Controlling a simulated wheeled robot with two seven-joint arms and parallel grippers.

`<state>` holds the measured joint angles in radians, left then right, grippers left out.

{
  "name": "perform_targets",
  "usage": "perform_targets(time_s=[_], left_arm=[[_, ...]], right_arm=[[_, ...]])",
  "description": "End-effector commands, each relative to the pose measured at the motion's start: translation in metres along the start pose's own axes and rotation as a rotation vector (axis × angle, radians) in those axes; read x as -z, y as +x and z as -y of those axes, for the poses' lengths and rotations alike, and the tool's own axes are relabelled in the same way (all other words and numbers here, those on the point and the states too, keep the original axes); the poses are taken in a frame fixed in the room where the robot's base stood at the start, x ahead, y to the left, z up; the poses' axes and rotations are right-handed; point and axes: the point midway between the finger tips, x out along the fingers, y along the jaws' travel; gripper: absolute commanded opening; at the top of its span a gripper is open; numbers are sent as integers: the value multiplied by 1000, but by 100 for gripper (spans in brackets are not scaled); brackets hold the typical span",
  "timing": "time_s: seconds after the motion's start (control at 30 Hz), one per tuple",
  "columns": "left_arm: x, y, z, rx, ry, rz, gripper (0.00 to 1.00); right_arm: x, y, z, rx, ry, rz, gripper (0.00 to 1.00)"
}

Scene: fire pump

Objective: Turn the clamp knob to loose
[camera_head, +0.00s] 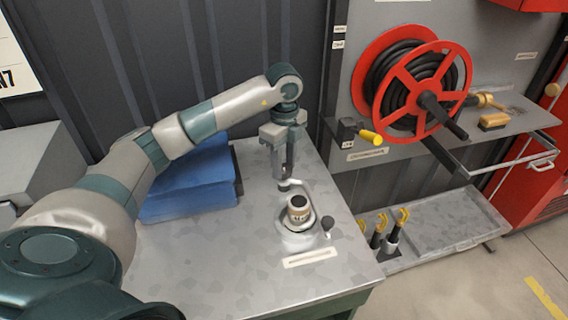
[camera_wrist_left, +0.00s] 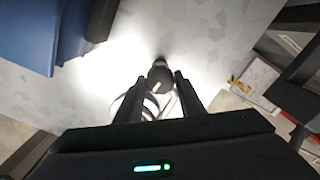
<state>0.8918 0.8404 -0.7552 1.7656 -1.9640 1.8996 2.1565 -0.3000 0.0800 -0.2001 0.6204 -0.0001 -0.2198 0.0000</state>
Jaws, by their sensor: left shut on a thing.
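My left gripper (camera_head: 287,180) points down at the far side of a round clamp fixture (camera_head: 300,241) on the grey metal table. It is shut on a dark knob, which shows between the fingertips in the left wrist view (camera_wrist_left: 160,78). In the head view the fingers partly hide this knob. A short cylinder with a dark top and pale label (camera_head: 298,208) stands upright in the fixture. A second small dark knob (camera_head: 329,224) sits at the fixture's right side, apart from the gripper. My right gripper is not in view.
A blue case (camera_head: 190,180) lies on the table (camera_head: 225,262) left of the gripper, also in the left wrist view (camera_wrist_left: 38,35). A red hose reel (camera_head: 412,85) stands right, above a lower shelf with yellow-tipped tools (camera_head: 380,230). The table's front left is clear.

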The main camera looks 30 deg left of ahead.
Motion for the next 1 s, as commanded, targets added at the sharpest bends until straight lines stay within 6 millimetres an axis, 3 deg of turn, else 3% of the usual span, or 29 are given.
perform_targets(time_s=[0.3, 0.83, 0.87, 0.9, 1.0], left_arm=[[-2, -3, 2, 7, -159, 2, 13], [-2, -3, 2, 7, -190, 1, 13], [-2, -3, 2, 7, -190, 1, 42], [-2, -3, 2, 7, -189, 1, 52], [-1, -2, 1, 5, -188, 1, 54]], right_arm=[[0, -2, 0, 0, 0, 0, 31], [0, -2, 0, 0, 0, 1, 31], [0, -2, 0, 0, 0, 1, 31], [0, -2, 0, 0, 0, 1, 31], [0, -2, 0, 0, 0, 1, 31]])
